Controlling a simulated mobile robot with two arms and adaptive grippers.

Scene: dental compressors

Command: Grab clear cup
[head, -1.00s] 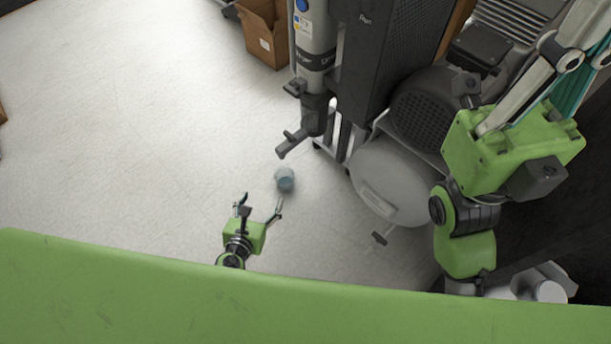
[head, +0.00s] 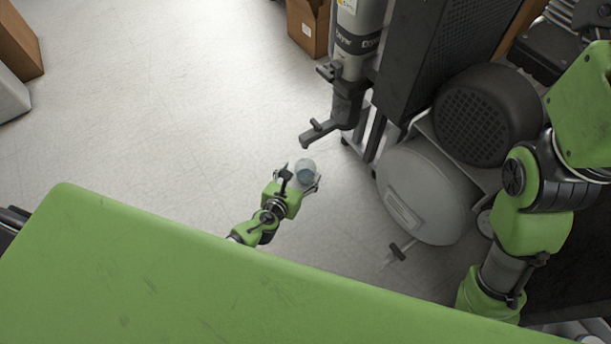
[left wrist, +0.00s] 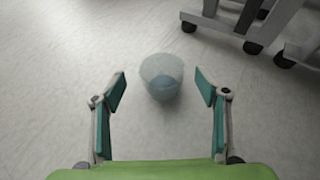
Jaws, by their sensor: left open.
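The clear cup (head: 305,170) is a small see-through bluish cup on the pale floor. In the left wrist view the cup (left wrist: 161,76) lies ahead of and roughly between the fingertips, a little nearer the left one in the picture, with a gap on both sides. My left gripper (head: 301,183) is open and empty, its fingers spread around the near side of the cup in the head view. The open fingers with teal pads also show in the left wrist view (left wrist: 161,90). My right gripper is not in view; only green arm links show at the right.
A grey compressor tank (head: 425,190) with a black motor (head: 487,115) stands right of the cup. A dark cabinet (head: 440,60) on casters and a grey cylinder unit (head: 355,35) stand behind. Cardboard boxes (head: 308,28) are at the back. Floor on the left is clear.

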